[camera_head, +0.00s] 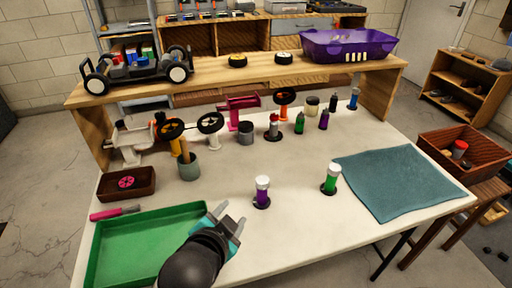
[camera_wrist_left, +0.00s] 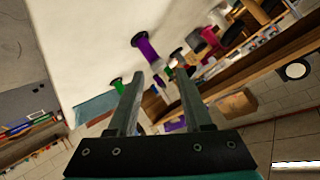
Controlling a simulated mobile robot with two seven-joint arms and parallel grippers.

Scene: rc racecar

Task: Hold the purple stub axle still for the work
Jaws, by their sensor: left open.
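The purple stub axle (camera_head: 262,192) stands upright on the white table, with a pale cap on top and a dark round base. It also shows in the left wrist view (camera_wrist_left: 147,50), beyond my fingertips. A similar green stub axle (camera_head: 331,178) stands to its right; it shows in the left wrist view too (camera_wrist_left: 118,86). My left gripper (camera_head: 229,220) is open and empty, left of and nearer than the purple axle, apart from it. Its two fingers also show in the left wrist view (camera_wrist_left: 159,78). My right gripper is not in view.
A green tray (camera_head: 115,262) lies at the front left, partly behind my left arm. A teal cloth (camera_head: 392,180) lies at the right. Several bottles and parts stand behind the axle, near a grey-green cup (camera_head: 189,168). The table around the purple axle is clear.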

